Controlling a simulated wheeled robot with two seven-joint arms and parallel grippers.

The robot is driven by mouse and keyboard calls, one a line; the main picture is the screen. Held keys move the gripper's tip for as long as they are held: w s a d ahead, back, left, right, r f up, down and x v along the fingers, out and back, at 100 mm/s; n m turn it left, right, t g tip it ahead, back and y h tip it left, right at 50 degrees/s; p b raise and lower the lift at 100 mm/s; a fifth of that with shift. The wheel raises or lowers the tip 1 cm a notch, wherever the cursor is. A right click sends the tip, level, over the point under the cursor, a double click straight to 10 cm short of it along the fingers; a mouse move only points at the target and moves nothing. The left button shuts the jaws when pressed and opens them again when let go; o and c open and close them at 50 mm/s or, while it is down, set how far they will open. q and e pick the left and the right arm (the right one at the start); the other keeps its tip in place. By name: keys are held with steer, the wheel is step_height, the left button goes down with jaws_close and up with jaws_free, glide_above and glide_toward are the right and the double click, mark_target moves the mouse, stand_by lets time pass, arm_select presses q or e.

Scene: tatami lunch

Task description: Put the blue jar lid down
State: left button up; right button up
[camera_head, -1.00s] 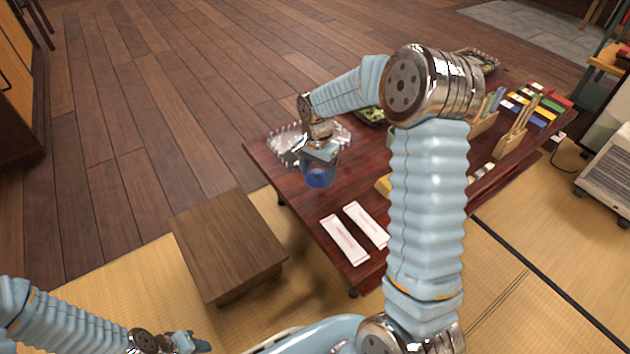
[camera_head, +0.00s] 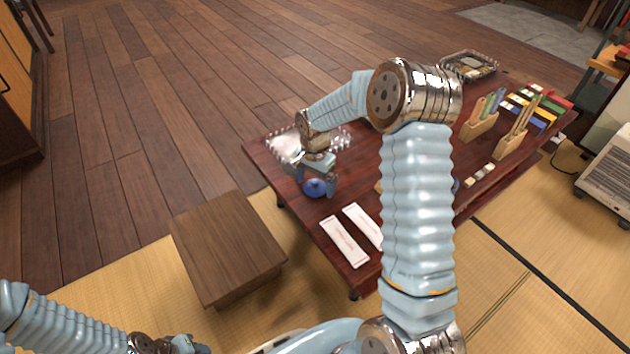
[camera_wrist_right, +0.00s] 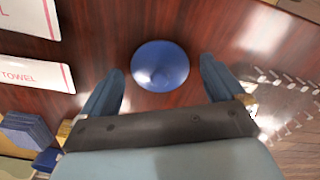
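The blue jar lid (camera_head: 315,188) lies on the dark red low table (camera_head: 351,257), near its left end.
Two white towel packets (camera_head: 344,241) lie right of the lid. Wooden holders (camera_head: 480,125), colored packets and a black tray (camera_head: 468,66) stand farther along the table. A brown low stool (camera_head: 228,248) stands at left.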

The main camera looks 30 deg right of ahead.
mark_target(315, 182)
steer(key=shift+r, duration=0.35)
step_height(315, 182, up, 12)
steer(key=p, duration=0.2)
steer(key=shift+f, duration=0.2)
stand_by(0.3)
